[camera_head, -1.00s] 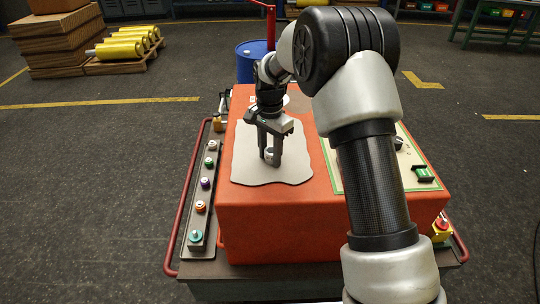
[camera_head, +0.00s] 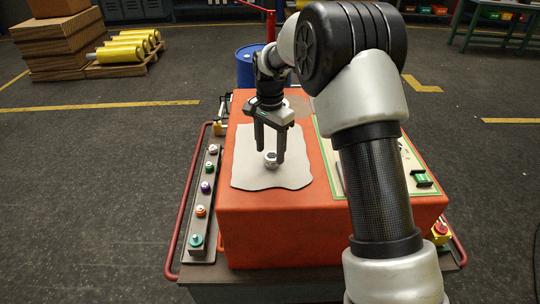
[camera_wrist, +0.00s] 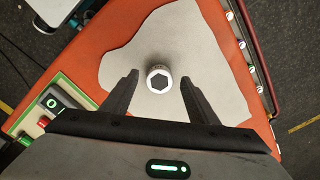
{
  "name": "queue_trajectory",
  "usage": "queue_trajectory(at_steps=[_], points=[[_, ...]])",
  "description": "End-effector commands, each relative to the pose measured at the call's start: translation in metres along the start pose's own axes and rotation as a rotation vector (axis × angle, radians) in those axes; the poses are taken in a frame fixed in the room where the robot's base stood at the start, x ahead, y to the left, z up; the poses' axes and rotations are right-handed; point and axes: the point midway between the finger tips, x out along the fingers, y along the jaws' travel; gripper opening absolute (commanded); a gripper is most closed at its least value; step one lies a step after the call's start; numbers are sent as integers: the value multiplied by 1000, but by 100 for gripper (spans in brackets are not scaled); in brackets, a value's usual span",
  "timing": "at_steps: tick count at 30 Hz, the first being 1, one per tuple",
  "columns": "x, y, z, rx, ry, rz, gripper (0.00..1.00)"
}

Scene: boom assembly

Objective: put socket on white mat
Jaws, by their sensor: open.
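The socket (camera_head: 271,159) is a small silver cylinder standing upright on the white mat (camera_head: 250,177). In the wrist view the socket (camera_wrist: 159,79) shows its dark hexagonal opening facing up, and the mat (camera_wrist: 120,70) lies all around it. My gripper (camera_head: 270,160) is open above the mat, with one finger on each side of the socket. In the wrist view my gripper (camera_wrist: 159,80) has its fingers spread wide, with clear gaps between them and the socket.
The mat lies on an orange box top (camera_head: 255,220). A rail with several coloured knobs (camera_head: 206,187) runs along the left. A panel with a green switch (camera_head: 423,180) is at the right, partly behind my arm. A red emergency button (camera_head: 441,228) sits at the front right.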

Motion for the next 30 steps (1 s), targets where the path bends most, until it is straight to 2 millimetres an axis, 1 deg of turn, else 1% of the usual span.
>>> queue_trajectory(at_steps=[1, 3, 9, 12, 17, 20, 23, 25, 26, 27, 29, 30], points=[[-16, -1, 0, 0, 2, -3, 54], [-32, -1, 0, -1, 2, -3, 54], [-66, -1, 0, -1, 0, -2, 54], [-76, 0, 0, -1, 0, -1, 54], [-81, 0, 0, -1, -1, 0, 54], [-90, 5, 1, -13, 5, -8, 54], [-115, 22, 2, -56, 26, -34, 54], [-142, 44, 7, -110, 51, -61, 54], [-154, 55, 10, -139, 65, -74, 54], [-169, 72, 15, -178, 85, -91, 54], [-189, 99, 24, -242, 117, -115, 54], [-200, 118, 31, -284, 139, -128, 54]])
